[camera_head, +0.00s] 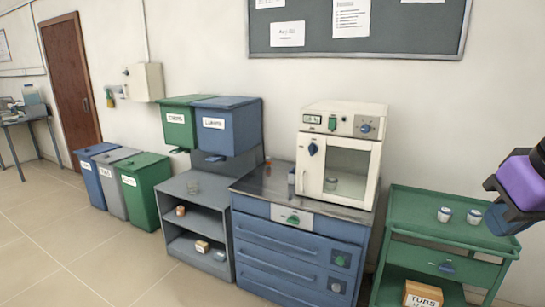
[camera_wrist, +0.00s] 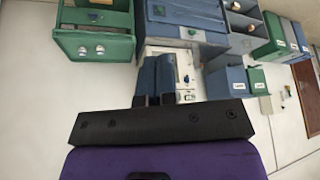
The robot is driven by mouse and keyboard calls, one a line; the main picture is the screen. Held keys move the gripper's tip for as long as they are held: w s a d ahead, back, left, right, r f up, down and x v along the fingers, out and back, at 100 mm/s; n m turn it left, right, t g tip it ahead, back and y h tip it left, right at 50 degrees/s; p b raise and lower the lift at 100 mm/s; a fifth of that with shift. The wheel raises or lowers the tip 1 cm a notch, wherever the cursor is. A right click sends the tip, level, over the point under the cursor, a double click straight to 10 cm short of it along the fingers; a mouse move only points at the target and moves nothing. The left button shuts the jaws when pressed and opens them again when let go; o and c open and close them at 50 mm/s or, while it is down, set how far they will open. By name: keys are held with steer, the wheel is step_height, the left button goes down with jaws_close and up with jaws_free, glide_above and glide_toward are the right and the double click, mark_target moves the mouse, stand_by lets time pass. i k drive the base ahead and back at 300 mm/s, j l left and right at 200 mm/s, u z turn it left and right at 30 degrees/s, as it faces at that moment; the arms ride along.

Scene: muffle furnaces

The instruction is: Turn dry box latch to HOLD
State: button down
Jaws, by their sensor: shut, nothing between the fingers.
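The dry box is a cream cabinet (camera_head: 340,150) with a windowed door, standing on the blue furnace bench. A blue latch knob (camera_head: 313,149) sits at the upper left of its door; its markings are too small to read. The door looks shut, with a small jar behind the glass. My gripper (camera_head: 500,216) is at the right edge of the head view, above the green cart and well apart from the dry box. In the wrist view my gripper (camera_wrist: 157,60) has its two blue fingers together, empty, partly covering the white box (camera_wrist: 184,64).
The green cart (camera_head: 440,205) carries two small lidded jars. The blue bench (camera_head: 290,250) has a metal top (camera_head: 262,184) with small items left of the box. Grey shelves (camera_head: 195,215) and bins stand further left. The floor at left is clear.

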mark_target(312, 148)
steer(key=i+j, duration=0.25)
steer(key=i+j+z, duration=0.1)
steer(key=j, duration=0.3)
steer(key=i+j, duration=0.35)
steer(key=i+j+z, duration=0.1)
steer(key=j, duration=0.25)
steer(key=i+j+z, duration=0.1)
steer(key=i+j, duration=0.45)
steer(key=j, duration=0.25)
steer(key=i+j+z, duration=0.1)
steer(key=j, duration=0.25)
steer(key=i, duration=0.1)
